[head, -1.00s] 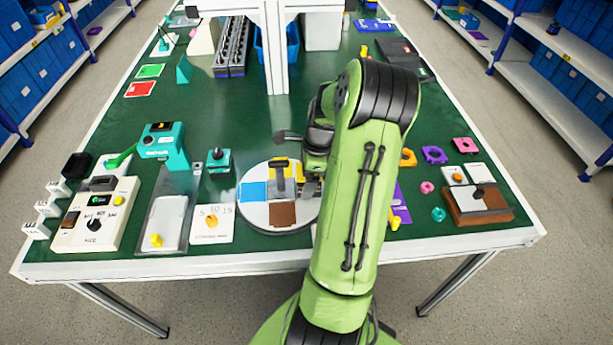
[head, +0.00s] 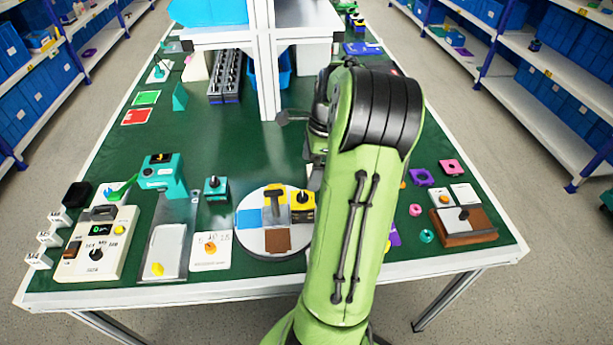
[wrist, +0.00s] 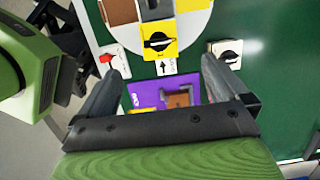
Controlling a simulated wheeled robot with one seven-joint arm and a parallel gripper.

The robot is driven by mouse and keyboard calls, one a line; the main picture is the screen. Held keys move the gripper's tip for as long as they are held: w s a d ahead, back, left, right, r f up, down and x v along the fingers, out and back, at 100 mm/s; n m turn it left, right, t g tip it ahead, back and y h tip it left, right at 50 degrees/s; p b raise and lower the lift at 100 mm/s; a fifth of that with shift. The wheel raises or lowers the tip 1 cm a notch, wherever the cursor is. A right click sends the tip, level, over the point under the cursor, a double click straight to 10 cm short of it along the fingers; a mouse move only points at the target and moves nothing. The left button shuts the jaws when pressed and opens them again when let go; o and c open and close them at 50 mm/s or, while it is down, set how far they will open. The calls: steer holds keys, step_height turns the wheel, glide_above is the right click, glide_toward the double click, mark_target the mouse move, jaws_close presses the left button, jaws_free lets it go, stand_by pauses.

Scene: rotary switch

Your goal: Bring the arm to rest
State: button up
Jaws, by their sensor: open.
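My gripper (wrist: 163,72) is open in the wrist view, with its two grey fingers apart and nothing between them but the view of the table below. The rotary switch, a yellow box with a black knob (wrist: 158,41), lies beyond the fingertips, apart from them. It also shows in the head view as a yellow box (head: 302,206) on the right of a round white disc (head: 262,245). My green arm stands to the right of the switch in the head view. It hides most of my gripper there.
A white control box (head: 97,243) and teal devices (head: 163,176) stand at the left. A brown-based switch (head: 466,224) is at the right. A white post (head: 265,75) rises at the back middle. A purple board (wrist: 150,97) lies below my gripper. The green table behind the disc is largely clear.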

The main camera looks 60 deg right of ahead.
steer(key=shift+s+d+r, duration=0.1)
steer(key=shift+r, duration=0.3)
steer(key=w+a+r+n+h+p, duration=0.1)
steer(key=a+r+n, duration=0.5)
steer(key=a, duration=0.4)
steer(key=w+a+r+n+h+p, duration=0.15)
steer(key=a+r+n, duration=0.25)
steer(key=a+n, duration=0.5)
steer(key=s+a+r+n+t, duration=0.1)
steer(key=s+a+n+t, duration=0.2)
steer(key=s+a+n, duration=0.6)
steer(key=a+n+y, duration=0.1)
steer(key=a+n, duration=0.2)
steer(key=a, duration=0.1)
steer(key=shift+s+a+r+n+t, duration=0.15)
steer(key=shift+s+r+n+t, duration=0.05)
steer(key=shift+r+n+t, duration=0.2)
